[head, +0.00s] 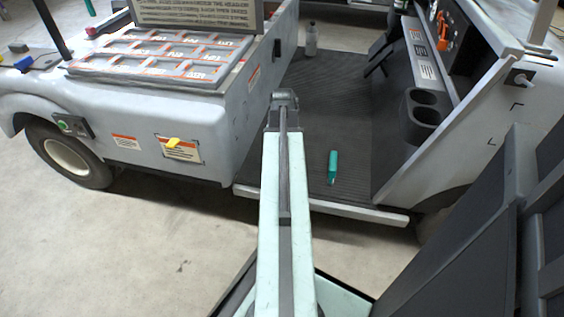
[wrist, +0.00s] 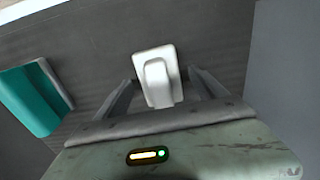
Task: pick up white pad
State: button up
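The white pad (wrist: 157,70) shows in the wrist view as a squarish plate with a raised rounded block on its near part. It is on the dark grey floor mat of the cart. My gripper (wrist: 161,80) has its two dark fingers spread, one on each side of the pad, with small gaps showing on both sides. It appears open and empty, with the pad between the fingertips. In the head view the end of my arm (head: 284,100) is over the cart's dark floor, and I cannot see the pad there; my arm may hide it.
A teal item (head: 332,167) lies on the cart floor right of my arm; a teal object also shows close to the gripper's left in the wrist view (wrist: 32,100). A grey bottle (head: 311,40) stands further back. The cart's side panel (head: 210,130) and cup holder (head: 426,115) flank the floor.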

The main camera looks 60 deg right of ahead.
jog(key=c, duration=1.4)
jog(key=shift+r, duration=0.1)
